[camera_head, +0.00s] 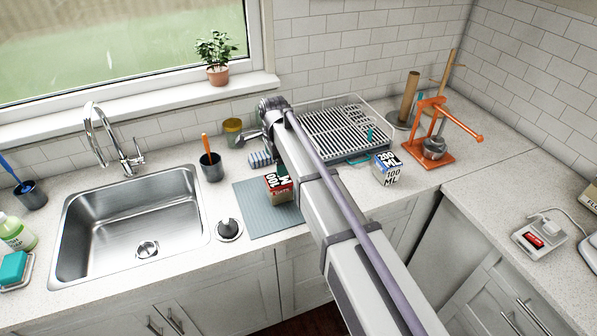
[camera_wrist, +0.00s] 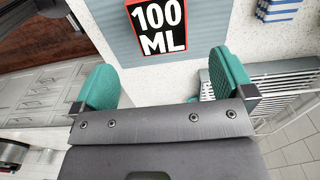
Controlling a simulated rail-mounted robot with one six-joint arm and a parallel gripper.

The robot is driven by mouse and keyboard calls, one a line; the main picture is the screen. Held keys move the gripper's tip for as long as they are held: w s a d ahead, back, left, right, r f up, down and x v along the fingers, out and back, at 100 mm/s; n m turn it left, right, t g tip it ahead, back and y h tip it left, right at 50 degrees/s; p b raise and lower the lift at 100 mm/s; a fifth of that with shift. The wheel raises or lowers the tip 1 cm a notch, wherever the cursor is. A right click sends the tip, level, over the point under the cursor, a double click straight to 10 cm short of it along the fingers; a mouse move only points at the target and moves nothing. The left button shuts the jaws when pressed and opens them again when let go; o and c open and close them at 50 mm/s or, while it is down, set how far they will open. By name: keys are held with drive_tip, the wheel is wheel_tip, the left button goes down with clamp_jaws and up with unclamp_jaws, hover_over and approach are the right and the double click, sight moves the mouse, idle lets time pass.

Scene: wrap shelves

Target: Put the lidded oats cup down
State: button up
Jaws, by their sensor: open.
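A small box-like cup with a black "100" label and a red face (camera_head: 279,186) stands on the blue-grey mat (camera_head: 252,221) on the counter. I take it for the oats cup; its lid cannot be made out. In the wrist view its black, red-edged "100 ML" face (camera_wrist: 158,27) lies beyond the fingertips. My gripper (camera_wrist: 165,75) is open, its two green fingers wide apart with nothing between them. The cup is clear of the fingers.
A blue "200 ML" box (camera_head: 387,168) stands right of my arm, by the wire dish rack (camera_head: 345,135). The sink (camera_head: 130,235) is left; an orange press (camera_head: 432,140) stands right.

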drive_tip(key=s+d+n, duration=0.7)
drive_tip(key=s+d, duration=0.3)
drive_tip(key=s, duration=0.3)
drive_tip(key=s+d+n, duration=0.7)
drive_tip(key=s+d, duration=0.3)
drive_tip(key=s, duration=0.3)
drive_tip(key=shift+d, duration=0.3)
